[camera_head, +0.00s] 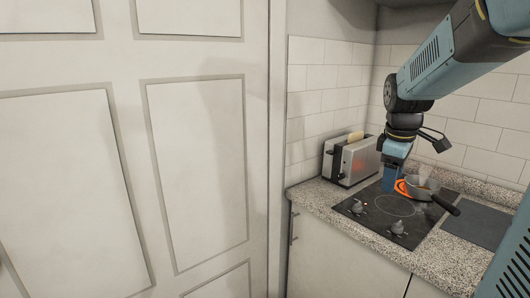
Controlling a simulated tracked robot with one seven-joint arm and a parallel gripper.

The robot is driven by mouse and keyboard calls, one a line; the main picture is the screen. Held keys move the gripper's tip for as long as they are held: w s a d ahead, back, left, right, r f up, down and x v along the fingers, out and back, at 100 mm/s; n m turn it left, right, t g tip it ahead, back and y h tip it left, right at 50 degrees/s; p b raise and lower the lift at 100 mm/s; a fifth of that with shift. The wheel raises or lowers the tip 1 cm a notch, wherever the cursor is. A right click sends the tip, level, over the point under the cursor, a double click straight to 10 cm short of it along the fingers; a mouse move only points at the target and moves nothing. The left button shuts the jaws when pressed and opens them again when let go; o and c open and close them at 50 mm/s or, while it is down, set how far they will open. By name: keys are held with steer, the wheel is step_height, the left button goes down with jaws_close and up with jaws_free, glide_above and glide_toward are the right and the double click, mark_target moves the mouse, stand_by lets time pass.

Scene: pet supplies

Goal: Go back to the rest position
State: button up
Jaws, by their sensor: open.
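My gripper (390,182) hangs pointing down over the back part of the black hob, at the end of my blue and black arm. It is open, and I see nothing held in it. Its fingertips are small here, and the gap between them is hard to make out. A small pan (424,187) with a dark handle stands just to the right of the gripper. I cannot tell whether they touch.
The black hob (357,206) is set in a speckled counter (312,192); an orange glow (402,187) shows beside the pan. A silver toaster (352,162) with bread (356,136) stands left of the gripper. A dark board (478,226) lies right. A large pale door (200,170) fills the left.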

steer(key=s+a+r+m+t, duration=0.1)
steer(key=s+a+m, duration=0.3)
steer(key=s, duration=0.4)
steer(key=s+a+r+m+t+y, duration=0.1)
steer(key=s+a+m, duration=0.3)
steer(key=s, duration=0.4)
steer(key=shift+s+m+t, duration=0.15)
steer(key=shift+m+t, duration=0.65)
steer(key=shift+m, duration=0.1)
